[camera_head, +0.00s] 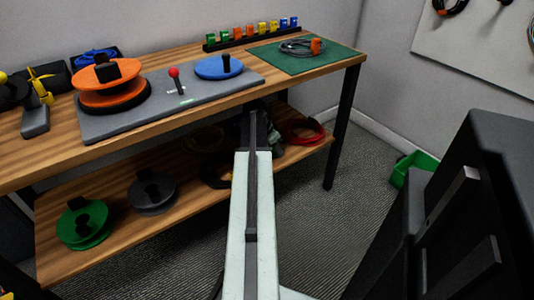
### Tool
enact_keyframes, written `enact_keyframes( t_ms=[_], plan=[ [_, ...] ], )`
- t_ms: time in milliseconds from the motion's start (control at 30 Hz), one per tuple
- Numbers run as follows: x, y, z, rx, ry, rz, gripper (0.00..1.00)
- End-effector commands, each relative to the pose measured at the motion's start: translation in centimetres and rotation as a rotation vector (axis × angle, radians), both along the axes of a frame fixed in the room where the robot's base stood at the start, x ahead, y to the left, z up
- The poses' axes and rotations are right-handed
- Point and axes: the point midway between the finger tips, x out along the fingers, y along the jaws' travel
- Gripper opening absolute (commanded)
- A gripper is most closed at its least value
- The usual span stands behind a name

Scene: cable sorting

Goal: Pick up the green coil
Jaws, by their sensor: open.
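The green coil (84,225) looks like a flat green spool with a black knob on top. It lies on the left part of the lower wooden shelf (115,232). My gripper (257,116) is at the far end of my pale arm, near the front edge of the upper table top, well to the right of the green coil and apart from it. It is small and dark against the shelf, and it is open with nothing seen between its fingers.
A dark grey spool (152,193) sits beside the green coil; a red cable (303,131) lies at the shelf's right. Above, the table (190,110) holds an orange spool (112,78) and blue disc (219,67). A table leg (342,125) stands right; carpet in front is clear.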

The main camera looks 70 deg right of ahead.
Motion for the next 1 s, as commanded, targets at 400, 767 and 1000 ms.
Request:
enact_keyframes(
  t_ms=[400, 767, 1000],
  plan=[
    [0.0, 0.0, 0.2, 0.0, 0.0, 0.0, 0.0],
    [0.2, 0.1, 1.9, 0.0, 0.0, 0.003, 0.0],
    [0.1, 2.0, 4.0, 0.001, 0.0, 0.009, 0.0]
  ],
)
